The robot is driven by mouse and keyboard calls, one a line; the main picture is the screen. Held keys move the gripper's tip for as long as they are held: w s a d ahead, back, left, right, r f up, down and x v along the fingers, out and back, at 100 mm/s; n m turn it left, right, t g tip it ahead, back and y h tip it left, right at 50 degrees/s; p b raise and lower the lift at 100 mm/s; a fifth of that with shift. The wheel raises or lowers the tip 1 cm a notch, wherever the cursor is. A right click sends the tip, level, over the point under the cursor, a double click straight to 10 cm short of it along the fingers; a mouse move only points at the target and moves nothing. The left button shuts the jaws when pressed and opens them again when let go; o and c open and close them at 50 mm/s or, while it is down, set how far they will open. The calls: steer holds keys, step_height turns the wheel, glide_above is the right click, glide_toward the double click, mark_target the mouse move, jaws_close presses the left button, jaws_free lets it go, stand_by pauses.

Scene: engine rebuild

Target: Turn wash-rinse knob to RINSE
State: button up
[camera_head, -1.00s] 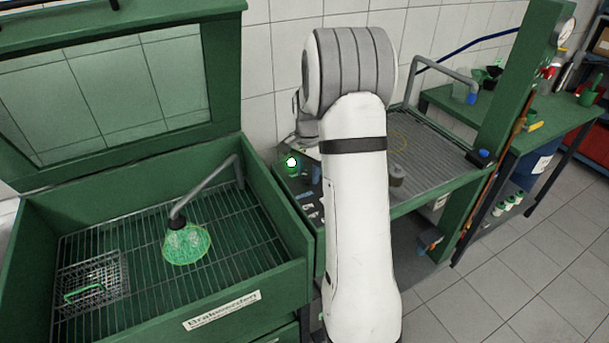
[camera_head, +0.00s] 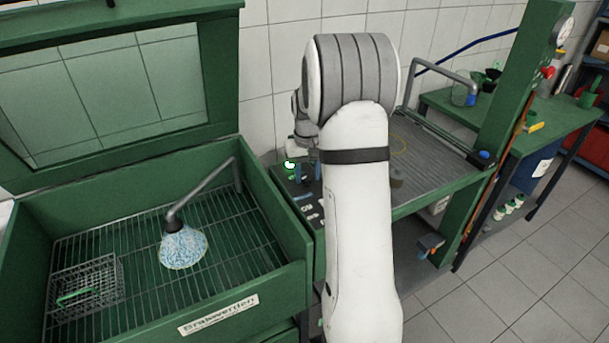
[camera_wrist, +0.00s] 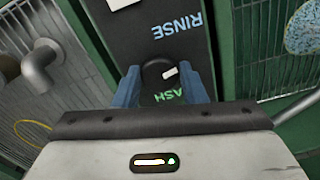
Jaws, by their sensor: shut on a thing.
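The wash-rinse knob (camera_wrist: 158,72) is a dark round knob with a white mark, on a dark panel (camera_wrist: 143,40). The mark lies at the knob's right side in the wrist view. Pale blue RINSE lettering (camera_wrist: 177,27) is above the knob, and green WASH lettering (camera_wrist: 170,96) is below it, partly hidden by my gripper. My gripper (camera_wrist: 160,84) is shut on the knob, one blue finger on each side. In the head view my gripper (camera_head: 307,172) is small and partly behind my arm; the knob cannot be made out there.
A ridged tray (camera_head: 440,150) and a bench (camera_head: 520,125) are at right.

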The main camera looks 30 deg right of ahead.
mark_target(308, 176)
steer(key=shift+w+d+r+n, duration=0.1)
steer(key=shift+w+n, duration=0.05)
steer(key=shift+n, duration=0.4)
steer(key=shift+w+r+n, duration=0.1)
steer(key=shift+n, duration=0.45)
steer(key=o, duration=1)
steer(key=shift+f, duration=0.15)
steer(key=shift+s, duration=0.1)
steer(key=shift+r+b, duration=0.45)
steer(key=shift+r, duration=3.45)
